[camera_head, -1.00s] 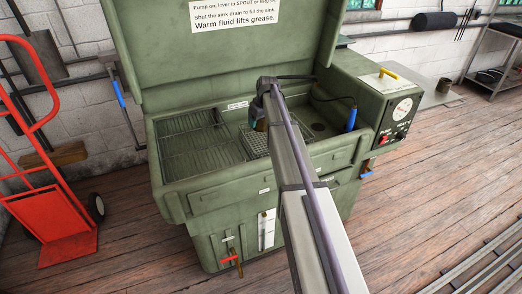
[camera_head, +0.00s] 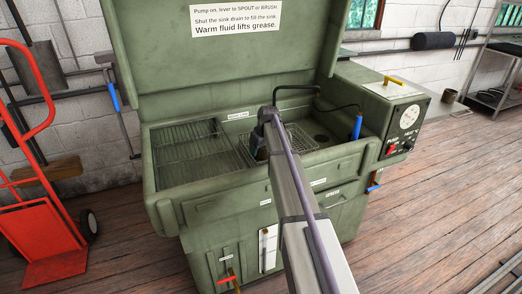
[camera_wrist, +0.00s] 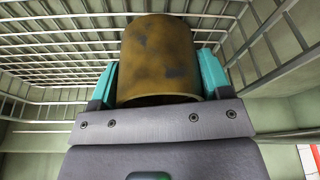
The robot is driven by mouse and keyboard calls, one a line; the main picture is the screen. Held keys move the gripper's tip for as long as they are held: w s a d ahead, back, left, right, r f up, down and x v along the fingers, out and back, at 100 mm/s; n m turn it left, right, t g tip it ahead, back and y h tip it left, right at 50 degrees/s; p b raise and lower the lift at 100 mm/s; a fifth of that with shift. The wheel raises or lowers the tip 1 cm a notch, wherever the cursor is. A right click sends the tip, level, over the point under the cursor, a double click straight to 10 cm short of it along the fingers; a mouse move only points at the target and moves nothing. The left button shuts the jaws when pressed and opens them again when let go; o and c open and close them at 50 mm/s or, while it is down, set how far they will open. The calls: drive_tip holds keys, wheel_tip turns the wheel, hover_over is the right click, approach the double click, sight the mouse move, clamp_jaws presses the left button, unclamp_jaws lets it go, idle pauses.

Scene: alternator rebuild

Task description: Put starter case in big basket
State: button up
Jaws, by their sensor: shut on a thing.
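The starter case (camera_wrist: 158,58) is a brown, stained, hollow cylinder with its open end toward the wrist camera. My gripper (camera_wrist: 158,85) is shut on it, with a teal finger against each side. Wire basket mesh (camera_wrist: 60,55) surrounds the case in the wrist view, so the case is inside or just over the basket. In the head view the wire basket (camera_head: 296,140) sits in the right part of the green washer's sink. There my gripper (camera_head: 262,150) is at the basket's left side, and my arm hides much of the basket and the case.
The green parts washer (camera_head: 210,190) has a raised lid (camera_head: 230,60) behind the sink. A wire rack (camera_head: 185,140) lies in the left part of the sink. A blue-handled brush (camera_head: 357,127) stands at the right. A red hand truck (camera_head: 45,215) is at the left.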

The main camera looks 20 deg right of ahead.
drive_tip(key=o, duration=1.1)
drive_tip(key=p+v, duration=1.2)
drive_tip(key=shift+r, duration=0.25)
drive_tip(key=shift+s+a+f, duration=0.1)
drive_tip(key=shift+m+g, duration=0.5)
drive_tip(key=shift+g, duration=0.4)
drive_tip(key=s+a, duration=0.5)
drive_tip(key=s, duration=0.1)
drive_tip(key=s+a, duration=1.1)
drive_tip(key=s, duration=0.2)
drive_tip(key=shift+a+f, duration=0.3)
drive_tip(key=shift+a, duration=0.1)
drive_tip(key=shift+m+g+h, duration=0.3)
drive_tip(key=shift+m+g, duration=0.3)
drive_tip(key=shift+s+a+r+p, duration=0.5)
drive_tip(key=shift+s+a, duration=0.6)
drive_tip(key=shift+s, duration=1.05)
drive_tip(key=shift+s+a+r+p, duration=0.55)
drive_tip(key=shift+s+a, duration=0.5)
drive_tip(key=shift+s, duration=1.15)
drive_tip(key=shift+s+a+r+p, duration=0.5)
drive_tip(key=shift+s+a, duration=0.6)
drive_tip(key=shift+s, duration=1.05)
